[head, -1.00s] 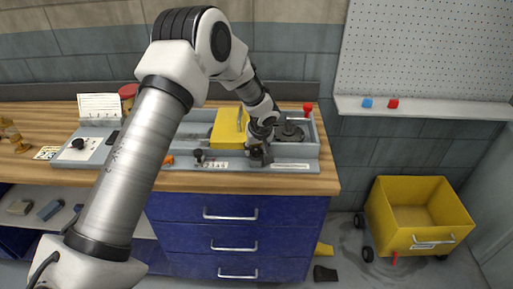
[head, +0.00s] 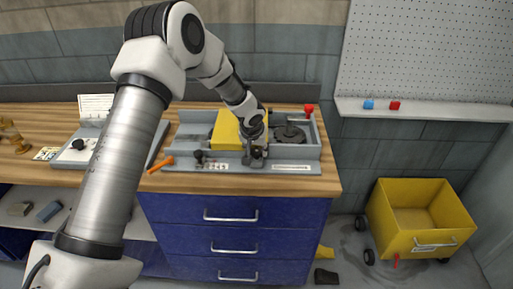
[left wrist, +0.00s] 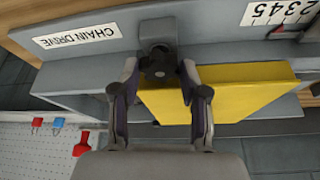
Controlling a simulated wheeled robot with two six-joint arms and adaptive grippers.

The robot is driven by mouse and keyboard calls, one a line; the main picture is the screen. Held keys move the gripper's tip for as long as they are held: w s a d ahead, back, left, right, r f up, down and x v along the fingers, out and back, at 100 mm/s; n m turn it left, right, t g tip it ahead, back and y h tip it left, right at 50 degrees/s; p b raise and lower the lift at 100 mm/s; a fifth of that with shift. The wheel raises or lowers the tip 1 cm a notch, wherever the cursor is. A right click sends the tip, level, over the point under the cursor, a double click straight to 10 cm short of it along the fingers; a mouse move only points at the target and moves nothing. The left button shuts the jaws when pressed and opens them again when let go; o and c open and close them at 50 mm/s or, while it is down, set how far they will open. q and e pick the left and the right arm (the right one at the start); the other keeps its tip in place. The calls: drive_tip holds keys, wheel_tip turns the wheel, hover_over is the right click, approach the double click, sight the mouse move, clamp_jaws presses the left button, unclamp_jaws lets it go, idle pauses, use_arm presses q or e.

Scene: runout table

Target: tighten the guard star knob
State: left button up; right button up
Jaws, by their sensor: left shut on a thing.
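The dark star knob (left wrist: 158,65) sits on a grey bracket at the front edge of the machine, beside the yellow guard (left wrist: 225,92). My left gripper (left wrist: 158,76) is shut on the knob, one finger on each side of it. In the head view my left gripper (head: 255,154) is at the machine's front rail, just in front of the yellow guard (head: 227,130), and mostly hides the knob. The guard lies over the middle of the grey machine tray. My right gripper is not in view.
The grey machine housing (head: 312,167) stands on the wooden bench (head: 325,182). A black knob (head: 198,155) and an orange-handled tool (head: 160,165) are left of the gripper. A red knob (head: 309,109) is at the back right. A yellow cart (head: 440,219) stands on the floor.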

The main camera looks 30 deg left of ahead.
use_arm(q)
drive_tip(key=shift+m+p, duration=0.3)
drive_tip(key=shift+m, duration=0.1)
drive_tip(key=o, duration=1.1)
drive_tip(key=shift+o, duration=0.2)
drive_tip(key=shift+r, duration=0.1)
drive_tip(key=shift+s+r, duration=0.15)
drive_tip(key=shift+r, duration=0.15)
drive_tip(key=v, duration=1.1)
